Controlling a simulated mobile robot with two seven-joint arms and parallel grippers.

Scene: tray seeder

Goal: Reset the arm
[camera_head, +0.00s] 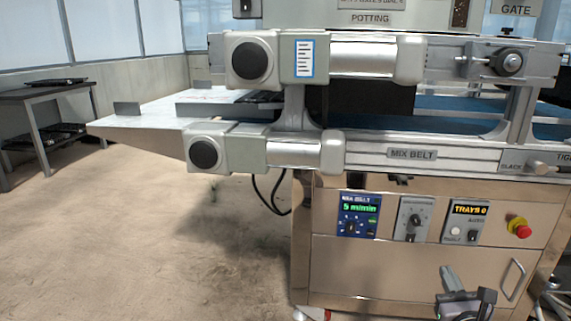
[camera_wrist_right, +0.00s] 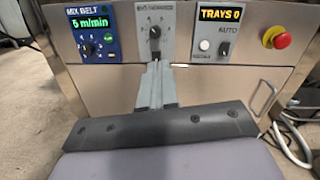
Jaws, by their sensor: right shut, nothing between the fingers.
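My right gripper (camera_head: 447,270) shows at the bottom right of the head view, in front of the machine's lower steel panel. Its grey fingers are together with nothing between them. In the right wrist view the shut fingers (camera_wrist_right: 157,68) point toward the control panel, with their tips just below the middle dial (camera_wrist_right: 155,32). I cannot tell how far the tips are from the panel. My left gripper is not in view.
The control panel holds a blue MIX BELT unit (camera_head: 358,215) reading 5 m/min, a TRAYS 0 unit (camera_head: 466,221) and a red emergency button (camera_head: 519,227). The belt frame (camera_head: 411,154) runs above. A dark table (camera_head: 45,93) stands far left. Open floor (camera_head: 150,240) lies left.

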